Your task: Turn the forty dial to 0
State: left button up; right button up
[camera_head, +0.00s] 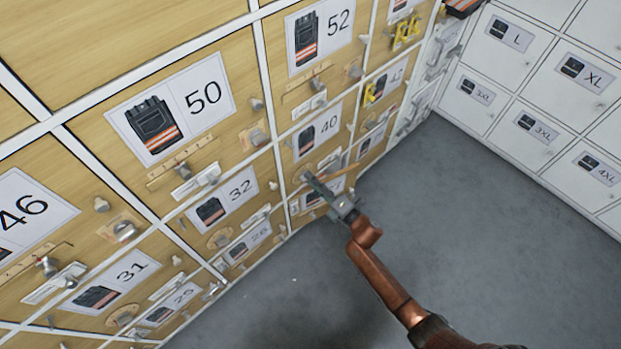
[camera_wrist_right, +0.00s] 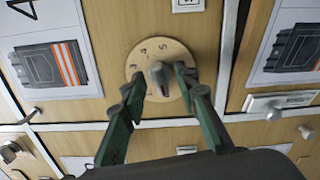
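The forty door carries a label (camera_head: 318,131) with the number 40 and a picture of workwear. Its dial (camera_wrist_right: 150,55) is a round wooden disc in the right wrist view, with 3, 4 and 5 readable along its upper left. A grey knob (camera_wrist_right: 158,74) stands at its middle; I cannot tell which number it points to. My right gripper (camera_head: 312,182) is at the lower part of this door. In the wrist view the right gripper's fingers (camera_wrist_right: 160,80) are apart, one on each side of the knob; contact is unclear. My left gripper is not in view.
Neighbouring doors 52 (camera_head: 320,37), 50 (camera_head: 180,107) and 32 (camera_head: 230,200) carry protruding knobs and handles close by. White lockers (camera_head: 535,85) stand at the right. The grey floor (camera_head: 480,240) is clear.

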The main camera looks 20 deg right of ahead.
jog(key=v, duration=1)
jog(key=shift+s, duration=0.3)
jog(key=shift+d, duration=0.15)
